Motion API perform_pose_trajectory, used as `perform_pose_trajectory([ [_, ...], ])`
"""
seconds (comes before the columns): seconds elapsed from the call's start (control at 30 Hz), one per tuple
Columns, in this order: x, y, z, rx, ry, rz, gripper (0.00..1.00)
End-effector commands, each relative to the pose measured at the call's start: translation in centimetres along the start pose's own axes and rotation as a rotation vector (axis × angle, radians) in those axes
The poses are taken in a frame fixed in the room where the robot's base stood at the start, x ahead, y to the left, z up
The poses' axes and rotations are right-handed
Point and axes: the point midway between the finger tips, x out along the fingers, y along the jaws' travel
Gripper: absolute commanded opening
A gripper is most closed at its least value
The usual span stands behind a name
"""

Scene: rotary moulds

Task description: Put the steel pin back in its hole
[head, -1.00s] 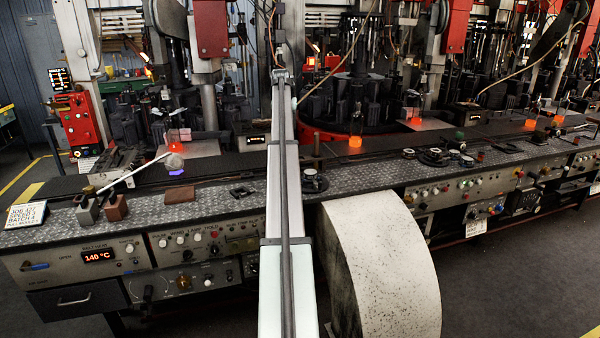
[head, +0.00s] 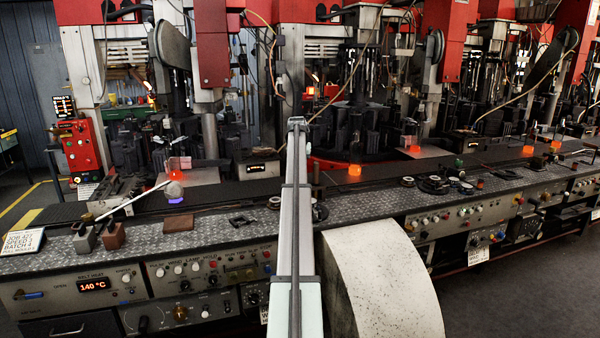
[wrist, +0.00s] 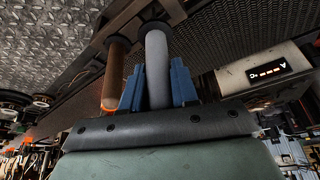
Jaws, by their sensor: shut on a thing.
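In the wrist view the steel pin (wrist: 157,65) is a plain grey rod between the blue fingers of my gripper (wrist: 158,88), which is shut on it. The pin's far end meets a dark round collar against the deck. I cannot tell whether it is inside its hole or only at the mouth. A brown pin (wrist: 115,75) stands beside it, apart from it, with a similar dark collar at its far end. In the head view my arm hides the gripper and the steel pin; a brown post (head: 316,172) shows just right of the arm.
A lit instrument box (wrist: 265,73) is close to the right of the fingers in the wrist view. In the head view a dark belt (head: 235,187) runs behind the patterned steel deck (head: 190,236). Glowing orange pieces (head: 355,170) stand along it. A large pale drum (head: 380,275) is at front right.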

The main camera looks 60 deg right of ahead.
Motion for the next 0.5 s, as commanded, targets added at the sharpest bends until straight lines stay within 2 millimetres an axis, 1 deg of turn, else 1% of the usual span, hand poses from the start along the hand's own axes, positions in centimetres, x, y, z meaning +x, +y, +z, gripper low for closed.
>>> perform_pose_trajectory([
  [0.1, 1.5, 0.0, 0.7, 0.000, -0.001, 0.000, 0.00],
  [0.2, 2.4, 0.0, 1.1, 0.000, -0.002, 0.000, 0.00],
  [0.5, 2.5, 0.0, 1.1, 0.000, -0.001, 0.000, 0.00],
])
